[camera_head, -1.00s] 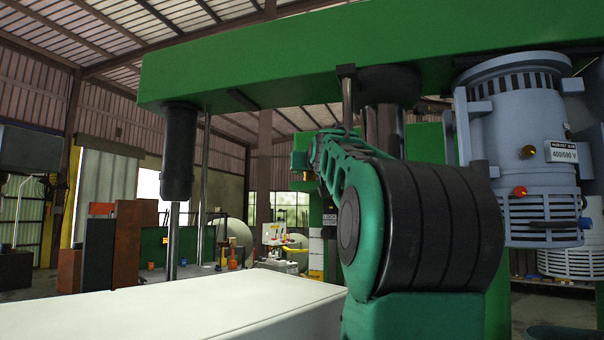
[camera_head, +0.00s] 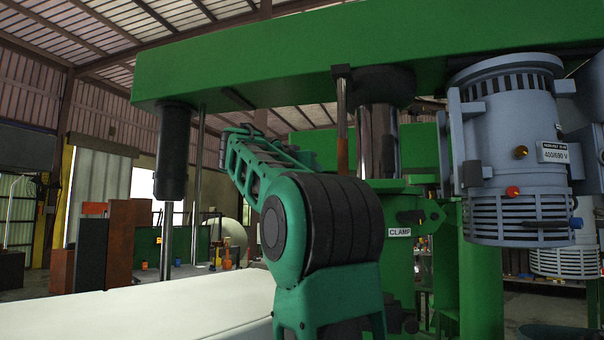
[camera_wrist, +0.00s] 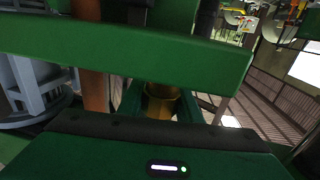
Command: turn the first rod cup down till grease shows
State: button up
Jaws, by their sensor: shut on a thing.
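In the wrist view a brass-coloured cup (camera_wrist: 160,107) sits between the green fingers of my gripper (camera_wrist: 160,96). My gripper is shut on it. The green beam crosses in front and hides the cup's upper part. No grease can be made out. In the head view my arm reaches up and left toward the underside of the green beam (camera_head: 300,70), and my gripper cannot be made out there. A bright rod (camera_head: 342,105) with a rusty-brown lower part hangs from the beam. A black sleeve (camera_head: 173,150) on a steel rod hangs at the left.
A grey-blue motor (camera_head: 510,140) hangs at the right. A green clamp block (camera_head: 415,205) labelled CLAMP stands behind my arm. A pale flat top (camera_head: 150,315) fills the lower left. In the wrist view a brown rod (camera_wrist: 95,90) stands left of the cup.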

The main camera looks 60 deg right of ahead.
jog(key=shift+m+g, duration=0.9)
jog(key=shift+g, duration=0.7)
jog(key=shift+s+r, duration=0.1)
jog(key=o, duration=1)
jog(key=shift+a, duration=0.1)
jog(key=shift+o, duration=0.2)
jog(key=shift+s, duration=0.1)
jog(key=a, duration=1)
jog(key=shift+w+a, duration=0.25)
jog(key=shift+a, duration=0.1)
